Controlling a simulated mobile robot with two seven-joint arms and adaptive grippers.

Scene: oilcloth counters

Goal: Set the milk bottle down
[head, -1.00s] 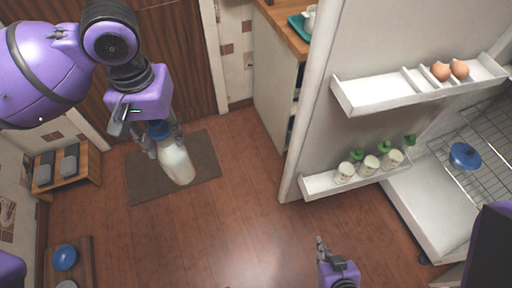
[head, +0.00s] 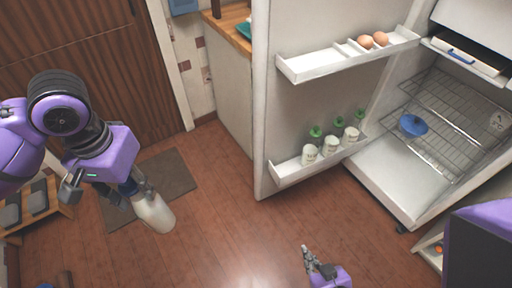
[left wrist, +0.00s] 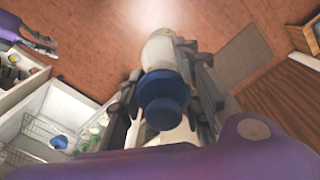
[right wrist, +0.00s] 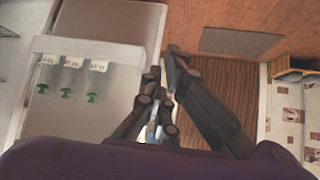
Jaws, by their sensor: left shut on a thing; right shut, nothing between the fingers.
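The milk bottle (head: 154,212) is white with a blue cap. My left gripper (head: 130,192) is shut on it near the cap and holds it tilted, above the floor, in the head view. In the left wrist view the blue cap (left wrist: 163,98) is between the fingers and the pale body (left wrist: 158,52) points away. My right gripper (head: 308,258) is shut and empty, low in the head view in front of the fridge door. Its fingers also show in the right wrist view (right wrist: 163,66).
The fridge door (head: 310,110) stands open, with eggs (head: 373,40) on its upper rack and green-topped jars (head: 330,145) on its lower one. Inside, a blue dish (head: 412,125) sits on a wire shelf (head: 450,110).

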